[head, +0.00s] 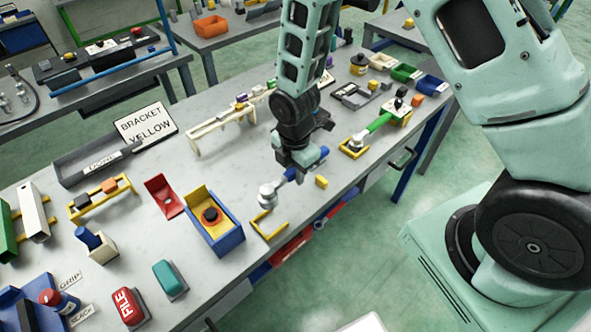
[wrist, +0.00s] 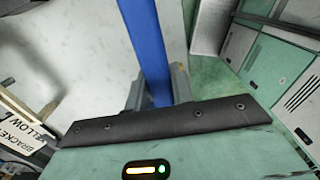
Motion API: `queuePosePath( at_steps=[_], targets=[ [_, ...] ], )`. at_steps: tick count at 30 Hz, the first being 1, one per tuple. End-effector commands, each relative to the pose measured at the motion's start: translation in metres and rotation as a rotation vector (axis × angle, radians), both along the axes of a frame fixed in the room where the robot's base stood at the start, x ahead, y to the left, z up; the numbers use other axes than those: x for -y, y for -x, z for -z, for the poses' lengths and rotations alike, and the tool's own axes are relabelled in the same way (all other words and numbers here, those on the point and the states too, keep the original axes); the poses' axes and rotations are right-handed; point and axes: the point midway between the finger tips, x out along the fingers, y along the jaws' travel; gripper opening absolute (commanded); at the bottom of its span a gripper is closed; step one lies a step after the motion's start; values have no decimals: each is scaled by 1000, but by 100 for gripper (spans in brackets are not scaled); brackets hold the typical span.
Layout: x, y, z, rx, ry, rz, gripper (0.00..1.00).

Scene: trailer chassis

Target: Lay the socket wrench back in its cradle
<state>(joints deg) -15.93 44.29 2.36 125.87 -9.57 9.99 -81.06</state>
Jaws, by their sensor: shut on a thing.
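The socket wrench has a blue handle (head: 317,158) and a round silver head (head: 268,192). My gripper (head: 292,172) is shut on the handle, with the head pointing toward the lower left. In the wrist view the blue handle (wrist: 148,45) runs between the two fingers of my gripper (wrist: 157,92). A yellow angled bracket (head: 267,226) lies on the bench just below the silver head, and a small yellow block (head: 321,182) sits below the handle; together they look like the cradle. The wrench appears above and behind them in the picture; its exact height is hard to tell.
A blue box with a yellow lining and a red-black button (head: 212,217) stands left of the bracket. A green-handled tool (head: 378,124) lies to the right in a similar yellow holder (head: 353,148). A cream rail (head: 222,127) stands behind. The bench's front edge is close.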

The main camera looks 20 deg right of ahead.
Motion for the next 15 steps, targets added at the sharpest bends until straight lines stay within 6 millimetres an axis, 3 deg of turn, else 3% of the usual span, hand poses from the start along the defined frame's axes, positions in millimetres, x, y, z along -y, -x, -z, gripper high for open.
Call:
queuePosePath(
  at_steps=[15],
  targets=[
    [0,0,43,1,0,1,0]
  ],
)
